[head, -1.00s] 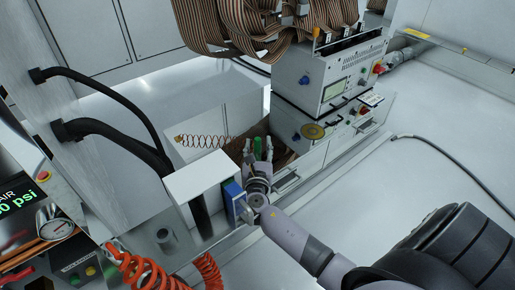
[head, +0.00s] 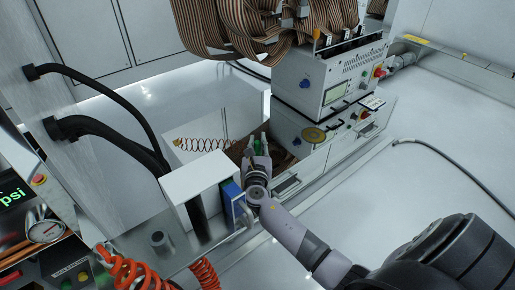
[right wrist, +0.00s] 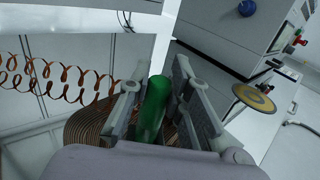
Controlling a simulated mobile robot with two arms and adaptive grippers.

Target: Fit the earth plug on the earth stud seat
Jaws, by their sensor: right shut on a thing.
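The green earth plug (right wrist: 152,108) stands between the two grey fingers of my right gripper (right wrist: 158,84) in the right wrist view. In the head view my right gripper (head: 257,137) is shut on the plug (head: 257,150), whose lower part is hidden. I cannot tell for sure whether this is the earth stud seat. The plug is clear of the disc. My left gripper is not in view.
A coiled orange-brown cord (head: 205,145) hangs left of my right gripper. Striped ribbon cables (head: 240,35) hang above. A grey instrument box (head: 330,80) stands on the cabinet. A white box with a blue side (head: 195,180) is close to my right wrist.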

